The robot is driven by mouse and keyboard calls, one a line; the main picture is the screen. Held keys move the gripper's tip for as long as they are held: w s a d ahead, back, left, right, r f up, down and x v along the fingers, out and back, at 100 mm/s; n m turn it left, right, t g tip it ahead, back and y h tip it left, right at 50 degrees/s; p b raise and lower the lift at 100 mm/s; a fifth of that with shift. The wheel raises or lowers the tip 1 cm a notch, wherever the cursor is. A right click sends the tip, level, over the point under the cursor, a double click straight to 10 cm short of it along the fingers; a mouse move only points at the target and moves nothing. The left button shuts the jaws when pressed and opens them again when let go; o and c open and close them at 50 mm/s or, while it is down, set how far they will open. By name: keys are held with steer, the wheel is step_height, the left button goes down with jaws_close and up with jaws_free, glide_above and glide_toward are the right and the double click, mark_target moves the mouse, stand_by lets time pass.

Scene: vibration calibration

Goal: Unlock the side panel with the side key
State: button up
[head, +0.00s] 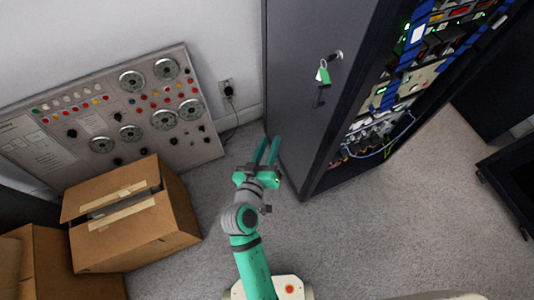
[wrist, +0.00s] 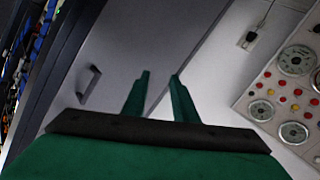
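The side panel (head: 300,95) is the dark grey flat side of a tall cabinet. A lock (head: 337,55) sits high on it, with a key and ring in or at it. My gripper (head: 270,140) is green, open and empty, low in front of the panel's left part, below and left of the lock. In the wrist view, the gripper's two fingers (wrist: 160,76) are apart with nothing between them. The panel (wrist: 130,45) is behind them; the key is not visible there.
The cabinet's open front (head: 400,85) shows cables and lit electronics at the right. A control board (head: 100,120) with dials leans on the left wall. Cardboard boxes (head: 130,210) stand at the lower left. A wall socket (head: 227,90) has a cord. Carpet (head: 380,230) is clear at the lower right.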

steer(key=shift+s+a+f+n+y, duration=0.2)
steer(key=shift+s+f+y, duration=0.1)
steer(key=shift+s+f, duration=0.3)
steer(key=shift+s+a+f+n+y, duration=0.1)
steer(key=shift+s+a+f+y, duration=0.15)
steer(key=shift+s+f, duration=0.3)
steer(key=shift+r, duration=0.1)
steer(key=n+g+h, duration=0.8)
steer(key=n+h, duration=0.4)
steer(key=n, duration=0.3)
glide_toward(326, 59)
steer(key=x, duration=0.9)
steer(key=shift+d, duration=0.1)
steer(key=shift+c, duration=0.4)
jaws_close()
